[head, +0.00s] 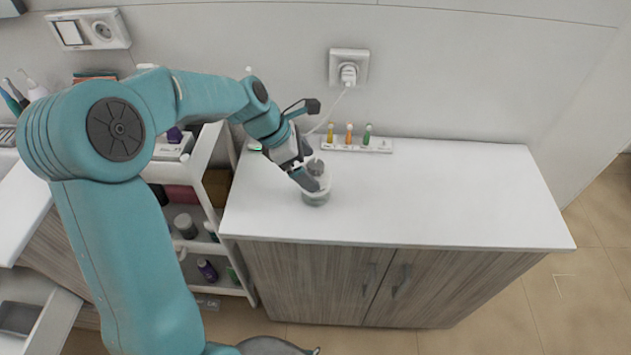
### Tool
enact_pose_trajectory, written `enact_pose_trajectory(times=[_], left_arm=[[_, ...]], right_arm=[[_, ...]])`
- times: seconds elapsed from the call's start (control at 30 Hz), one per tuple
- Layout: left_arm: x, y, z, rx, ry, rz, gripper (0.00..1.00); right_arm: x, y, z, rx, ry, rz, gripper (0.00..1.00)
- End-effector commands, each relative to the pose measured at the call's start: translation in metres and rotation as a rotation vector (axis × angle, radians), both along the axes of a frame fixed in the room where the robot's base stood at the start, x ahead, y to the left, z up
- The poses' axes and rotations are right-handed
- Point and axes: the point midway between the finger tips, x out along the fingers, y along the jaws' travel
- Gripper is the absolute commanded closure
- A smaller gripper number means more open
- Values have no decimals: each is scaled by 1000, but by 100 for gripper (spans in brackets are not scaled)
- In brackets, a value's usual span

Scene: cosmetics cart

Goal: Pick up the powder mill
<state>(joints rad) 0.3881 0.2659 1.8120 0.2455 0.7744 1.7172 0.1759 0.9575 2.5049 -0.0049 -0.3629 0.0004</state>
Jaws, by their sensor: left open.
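The powder mill (316,198) appears to be the small round, pale grey-green object standing on the white cabinet top, left of its middle. My left gripper (314,177) is right at its upper part, reaching down from the upper left. The gripper is open, with its dark fingers around or just in front of the mill's top. The fingers hide part of the mill, and I cannot tell whether they touch it. My right gripper is not in view.
A white rack with several small coloured vials (357,146) stands behind, near the wall socket (348,68) and its cable. A white cart (207,165) with bottles stands left of the cabinet. The right part of the cabinet top (465,195) is clear.

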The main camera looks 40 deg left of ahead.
Motion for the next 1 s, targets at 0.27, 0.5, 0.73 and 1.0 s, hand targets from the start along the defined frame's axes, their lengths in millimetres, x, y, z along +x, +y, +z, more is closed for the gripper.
enact_pose_trajectory(times=[0.27, 0.5, 0.73, 1.0], left_arm=[[15, -15, -32, -2, 4, -2, 0], [22, -21, -47, 2, 0, 0, 0], [22, -20, -47, 2, 0, 0, 26], [22, -20, -46, 2, -2, 0, 70]], right_arm=[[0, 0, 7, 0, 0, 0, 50], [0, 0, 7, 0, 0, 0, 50], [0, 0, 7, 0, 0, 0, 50], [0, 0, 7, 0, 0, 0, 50]])
